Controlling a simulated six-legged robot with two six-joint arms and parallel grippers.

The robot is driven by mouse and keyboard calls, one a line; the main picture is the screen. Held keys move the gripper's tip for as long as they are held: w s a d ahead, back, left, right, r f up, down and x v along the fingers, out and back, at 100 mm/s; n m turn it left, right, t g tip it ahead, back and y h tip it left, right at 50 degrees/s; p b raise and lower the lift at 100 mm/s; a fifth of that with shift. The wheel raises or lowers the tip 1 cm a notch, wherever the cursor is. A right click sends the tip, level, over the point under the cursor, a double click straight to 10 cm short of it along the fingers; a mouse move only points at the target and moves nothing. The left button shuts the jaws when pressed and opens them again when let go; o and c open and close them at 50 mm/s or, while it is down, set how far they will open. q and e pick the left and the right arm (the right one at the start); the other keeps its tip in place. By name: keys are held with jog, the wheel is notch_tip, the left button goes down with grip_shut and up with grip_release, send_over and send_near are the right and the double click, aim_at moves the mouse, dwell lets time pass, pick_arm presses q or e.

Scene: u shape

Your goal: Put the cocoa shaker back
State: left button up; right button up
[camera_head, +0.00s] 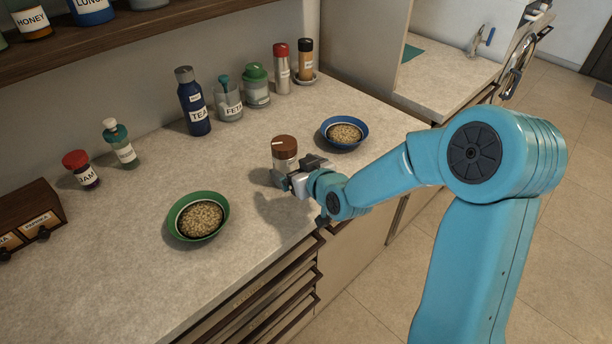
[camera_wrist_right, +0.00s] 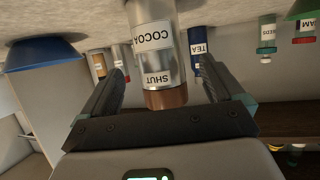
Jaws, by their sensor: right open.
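The cocoa shaker (camera_head: 286,150) stands upright on the counter, a clear and silvery cylinder with a brown lid. In the right wrist view the picture is upside down, and the shaker (camera_wrist_right: 154,45) shows its COCOA and SHUT labels. My right gripper (camera_head: 288,179) is at the shaker's near side. In the wrist view my right gripper (camera_wrist_right: 162,75) is open, with one finger on each side of the shaker. I cannot tell whether the fingers touch it. My left gripper is not in view.
A blue bowl (camera_head: 361,126) stands right of the shaker and a green bowl (camera_head: 177,230) to the left, both with grainy food. Along the back stand a TEA bottle (camera_head: 195,115), green-topped jars, a red-topped shaker (camera_head: 282,75) and a black-topped shaker (camera_head: 305,60) on a round dish (camera_head: 314,80).

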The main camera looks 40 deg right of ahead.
jog(key=v, duration=0.6)
jog(key=shift+s+b, duration=0.25)
jog(key=shift+b, duration=0.05)
